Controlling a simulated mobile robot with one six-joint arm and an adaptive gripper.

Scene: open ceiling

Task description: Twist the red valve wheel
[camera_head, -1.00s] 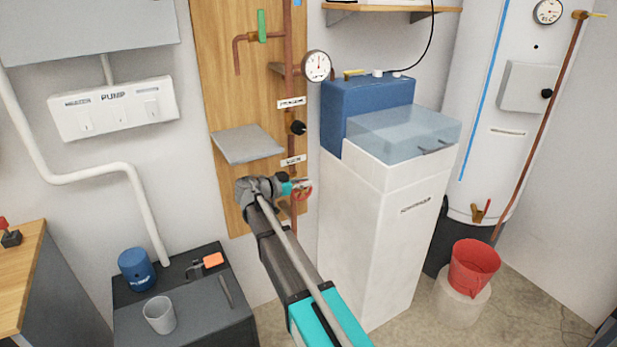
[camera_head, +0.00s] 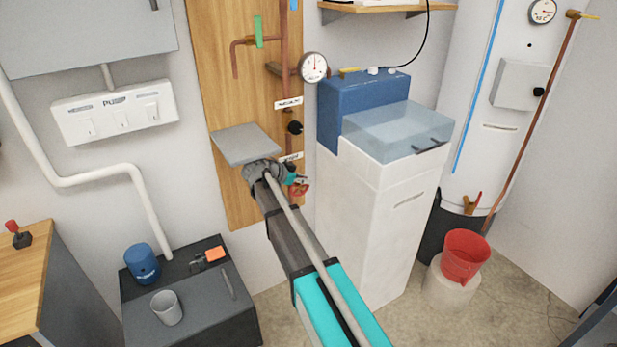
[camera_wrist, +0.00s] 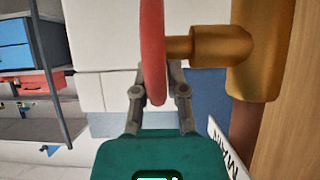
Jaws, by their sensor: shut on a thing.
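The red valve wheel (camera_wrist: 153,50) shows edge-on in the wrist view, on a brass valve stem (camera_wrist: 215,45) joined to a vertical copper pipe. My gripper (camera_wrist: 157,75) is shut on the wheel's rim, one finger on each side. In the head view the wheel (camera_head: 299,190) is a small red shape low on the wooden board, partly hidden by my wrist. My gripper's fingertips are hard to make out there.
A grey shelf plate (camera_head: 245,145) juts from the wooden board (camera_head: 222,80) just above my wrist. A white cabinet (camera_head: 375,220) with a blue top stands close to the right. A dark box (camera_head: 195,315) holding a cup stands low on the left.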

